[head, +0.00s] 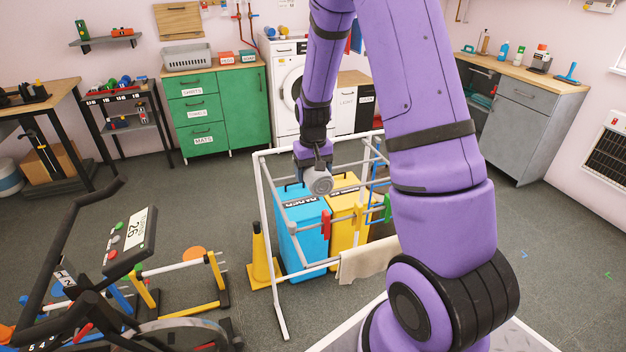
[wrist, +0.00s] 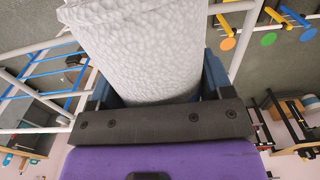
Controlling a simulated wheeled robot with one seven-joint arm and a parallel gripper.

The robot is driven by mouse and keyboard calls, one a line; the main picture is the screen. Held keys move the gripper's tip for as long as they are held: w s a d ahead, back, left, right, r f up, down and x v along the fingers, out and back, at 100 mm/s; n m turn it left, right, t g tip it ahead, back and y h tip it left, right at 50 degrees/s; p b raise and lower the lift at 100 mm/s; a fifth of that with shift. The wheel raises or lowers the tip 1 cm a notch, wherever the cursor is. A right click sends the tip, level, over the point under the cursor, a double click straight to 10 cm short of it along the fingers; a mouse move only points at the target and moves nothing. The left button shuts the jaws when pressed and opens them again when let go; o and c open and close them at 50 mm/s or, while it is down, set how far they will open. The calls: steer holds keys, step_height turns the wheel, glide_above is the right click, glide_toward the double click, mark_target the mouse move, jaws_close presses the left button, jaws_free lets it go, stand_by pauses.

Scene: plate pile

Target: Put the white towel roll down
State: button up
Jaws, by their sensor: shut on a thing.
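The white towel roll (wrist: 145,45) fills the upper middle of the wrist view, its surface pale and dimpled. It lies between the two dark blue fingers of my gripper (wrist: 158,88), which is shut on it. In the head view the roll (head: 320,183) shows small, its round end facing the camera. There my gripper (head: 312,160) points down from my purple arm and holds the roll inside or above the white rack frame, in front of the bins. The exact gap between roll and rack cannot be told.
The white rack (head: 267,215) stands around a blue bin (head: 301,240) and a yellow bin (head: 342,230). A beige cloth (head: 367,262) hangs on its low bar. A yellow cone (head: 262,262) stands left. A green cabinet (head: 235,105) and washing machine (head: 287,85) line the back.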

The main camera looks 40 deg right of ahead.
steer(key=shift+f, duration=1.4)
steer(key=shift+f, duration=0.1)
steer(key=o, duration=1)
steer(key=shift+w, duration=0.1)
